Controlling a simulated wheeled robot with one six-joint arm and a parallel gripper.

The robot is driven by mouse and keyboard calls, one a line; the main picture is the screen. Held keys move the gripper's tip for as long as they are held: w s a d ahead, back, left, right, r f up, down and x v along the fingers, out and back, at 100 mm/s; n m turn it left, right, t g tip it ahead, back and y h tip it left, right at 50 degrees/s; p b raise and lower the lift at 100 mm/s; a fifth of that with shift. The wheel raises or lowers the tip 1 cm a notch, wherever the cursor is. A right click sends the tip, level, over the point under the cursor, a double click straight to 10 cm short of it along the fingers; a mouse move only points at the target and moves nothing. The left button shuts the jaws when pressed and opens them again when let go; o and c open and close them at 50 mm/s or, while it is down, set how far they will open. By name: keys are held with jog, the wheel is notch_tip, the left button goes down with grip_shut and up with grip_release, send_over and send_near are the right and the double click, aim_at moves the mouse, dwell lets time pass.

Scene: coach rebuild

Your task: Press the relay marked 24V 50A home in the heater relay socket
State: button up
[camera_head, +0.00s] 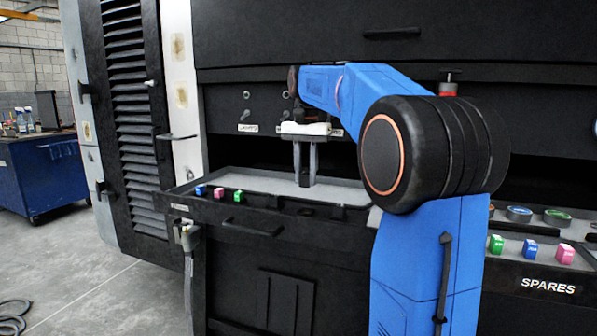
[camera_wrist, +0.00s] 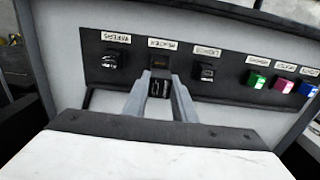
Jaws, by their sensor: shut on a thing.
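My gripper (camera_head: 305,178) points down over the open tray. In the wrist view my gripper (camera_wrist: 160,84) is shut on a small black relay (camera_wrist: 156,91), held between the fingertips. Its marking cannot be read. The heater socket (camera_wrist: 160,62) is a dark square below the HEATER label, just beyond the fingertips and beside the relay in the picture. I cannot tell whether the relay touches the socket. In the head view the relay and socket are too small and dark to make out.
Green (camera_wrist: 257,80), pink (camera_wrist: 283,87) and blue (camera_wrist: 308,89) blocks sit in the same row. A SPARES shelf (camera_head: 548,285) with coloured blocks is at right.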

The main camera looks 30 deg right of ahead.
jog(key=shift+f, duration=3.5)
jog(key=shift+s+a, duration=0.1)
jog(key=shift+f, duration=0.5)
jog(key=o, duration=1.1)
jog(key=o, duration=0.5)
jog(key=shift+r, duration=0.15)
